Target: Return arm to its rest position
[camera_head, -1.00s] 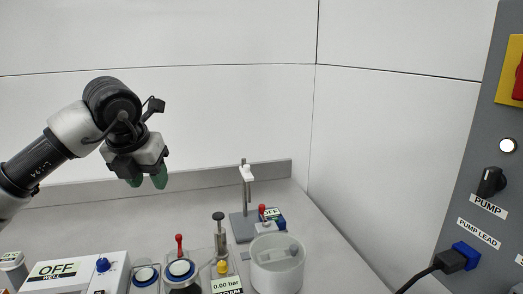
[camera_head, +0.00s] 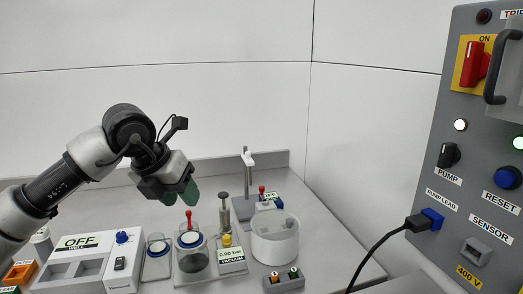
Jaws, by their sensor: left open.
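My left gripper (camera_head: 181,194) comes in from the left on its arm. Its green-tipped fingers point down, apart and with nothing between them. In the picture it shows just above the red-topped valve of a glass jar (camera_head: 193,262) with a blue ring, clear of it as far as I can see. My right gripper is not in view.
A grey control panel (camera_head: 450,130) stands right, with a black cable (camera_head: 375,248) plugged in.

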